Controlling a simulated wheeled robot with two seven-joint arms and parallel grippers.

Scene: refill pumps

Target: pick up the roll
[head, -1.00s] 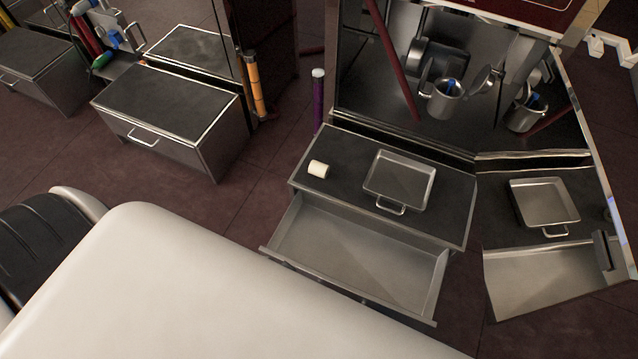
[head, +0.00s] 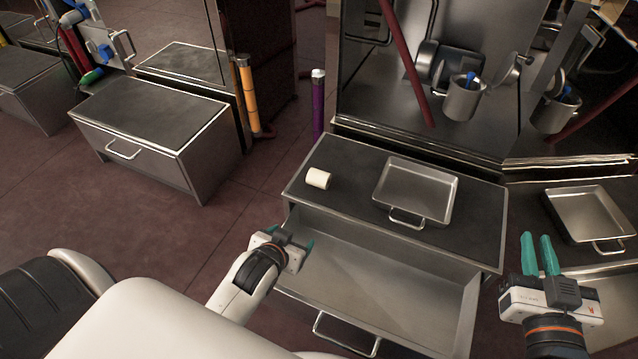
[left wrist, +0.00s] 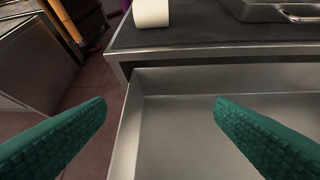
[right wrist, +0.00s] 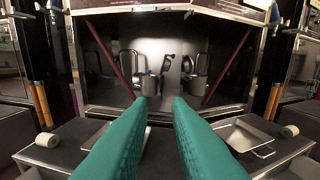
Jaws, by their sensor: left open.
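The roll (head: 318,178) is a small white cylinder lying on its side on the dark countertop, left of a metal tray. It shows at the top of the left wrist view (left wrist: 151,13), partly cut off, and at the left in the right wrist view (right wrist: 47,140). My left gripper (head: 290,238) is open and empty, over the left end of the open drawer, nearer to me than the roll and apart from it. My right gripper (head: 538,254) is far right of the roll, raised, empty, with a narrow gap between its teal fingers.
The metal tray (head: 416,191) with a handle sits on the countertop (head: 340,205). The open, empty drawer (head: 390,285) juts out below. A purple tube (head: 318,105) stands behind the counter's left. The mirrored wall at right repeats the tray.

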